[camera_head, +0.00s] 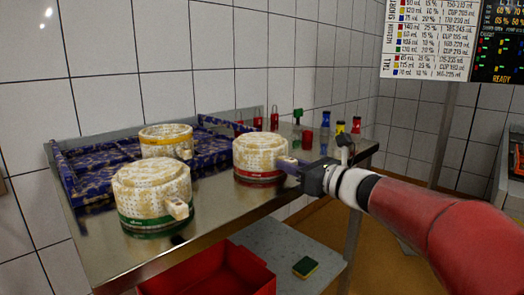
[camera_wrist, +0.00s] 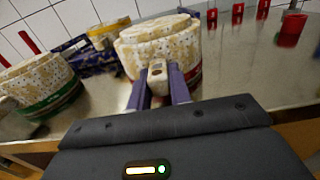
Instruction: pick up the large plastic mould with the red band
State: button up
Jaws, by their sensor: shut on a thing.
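The large plastic mould with the red band (camera_head: 259,158) is whitish and dotted, and stands upright on the steel table, right of the other moulds. Its short handle (camera_head: 287,162) points toward my arm. My gripper (camera_head: 296,167) is shut on this handle. In the wrist view the mould (camera_wrist: 150,45) is straight ahead, and the two purple fingers of my gripper (camera_wrist: 159,88) flank the pale handle (camera_wrist: 157,72). I cannot tell whether the mould's base still touches the table. Part of its red band is hidden behind the fingers in the wrist view.
A green-banded mould (camera_head: 150,195) stands at the front left, and a yellow-banded mould (camera_head: 166,141) behind it by a blue patterned tray (camera_head: 90,180). Several small coloured items, including a red cup (camera_head: 307,139), stand at the back right. A red bin (camera_head: 215,275) is below.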

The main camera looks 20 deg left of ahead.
grip_shut()
jog(key=shift+r, duration=0.2)
notch_tip(320, 180, up, 20)
jog(key=p, duration=0.3)
jog(key=shift+f, duration=0.15)
